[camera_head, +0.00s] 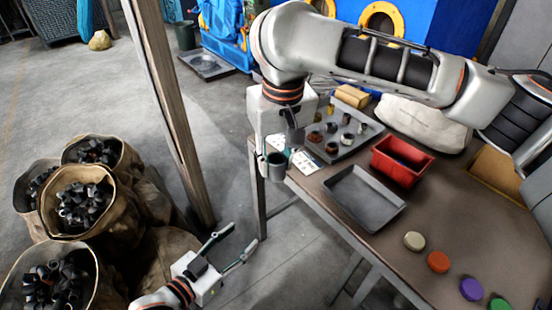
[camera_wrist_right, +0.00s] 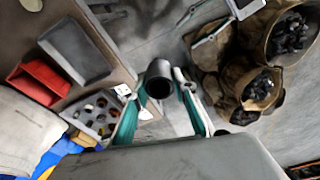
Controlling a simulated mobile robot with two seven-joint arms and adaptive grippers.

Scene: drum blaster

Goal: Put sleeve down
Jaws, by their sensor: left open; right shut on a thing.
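A dark grey hollow sleeve (camera_head: 277,170) is held upright between the fingers of my right gripper (camera_head: 276,156). In the right wrist view the sleeve (camera_wrist_right: 158,78) shows its round open end, with a teal-lined finger on each side. In the head view it appears beside the table's left edge, near a white card; its height is hard to tell. My left gripper (camera_head: 233,250) is open and empty, low over the floor between the sacks and the table. An empty grey tray (camera_head: 364,198) lies on the table (camera_head: 440,205).
A red bin (camera_head: 402,160) and a grey tray of small parts (camera_head: 343,141) stand behind the empty tray. Several coloured discs (camera_head: 438,262) lie at the front right. Sacks (camera_head: 110,220) of black sleeves stand at the left. A post (camera_head: 165,105) rises between.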

